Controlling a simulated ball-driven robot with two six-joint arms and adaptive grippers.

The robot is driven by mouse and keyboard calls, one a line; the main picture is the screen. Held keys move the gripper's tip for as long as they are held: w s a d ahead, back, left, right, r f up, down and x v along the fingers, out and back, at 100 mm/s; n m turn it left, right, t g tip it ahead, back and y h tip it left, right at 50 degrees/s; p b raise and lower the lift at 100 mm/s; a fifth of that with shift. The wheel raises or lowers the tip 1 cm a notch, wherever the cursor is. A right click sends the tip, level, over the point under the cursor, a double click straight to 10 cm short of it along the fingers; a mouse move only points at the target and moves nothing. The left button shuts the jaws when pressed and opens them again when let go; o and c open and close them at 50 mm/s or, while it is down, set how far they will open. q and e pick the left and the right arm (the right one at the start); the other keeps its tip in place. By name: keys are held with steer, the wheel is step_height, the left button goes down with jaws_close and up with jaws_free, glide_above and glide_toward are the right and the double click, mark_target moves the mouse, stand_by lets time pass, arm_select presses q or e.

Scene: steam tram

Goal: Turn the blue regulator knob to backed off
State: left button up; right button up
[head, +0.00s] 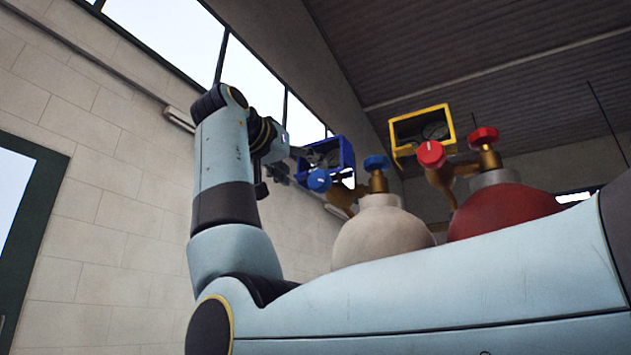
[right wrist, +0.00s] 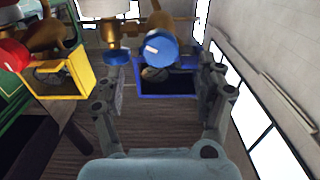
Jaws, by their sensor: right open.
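The blue regulator knob (head: 319,180), with a pale mark on its face, sits on the brass regulator of the white cylinder (head: 378,238). It also shows in the right wrist view (right wrist: 161,49), ahead of my jaws. My right gripper (head: 302,158) is close to the knob and the blue gauge frame (head: 342,143). In the right wrist view my right gripper (right wrist: 161,72) is open, its two fingers apart on either side of the knob and frame. Nothing is visibly held, and contact with the knob cannot be told. My left gripper is not in view.
A second blue knob (head: 376,163) tops the white cylinder's valve. To the right stands a red cylinder (head: 503,208) with red knobs (head: 431,154) and a yellow gauge frame (head: 398,135). A block wall with windows (head: 95,190) lies to the left.

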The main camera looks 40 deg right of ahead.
mark_target(316, 179)
steer(key=x, duration=0.6)
steer(key=shift+d+p, duration=0.1)
steer(key=shift+p, duration=0.25)
steer(key=c, duration=1.2)
steer(key=shift+o, duration=0.2)
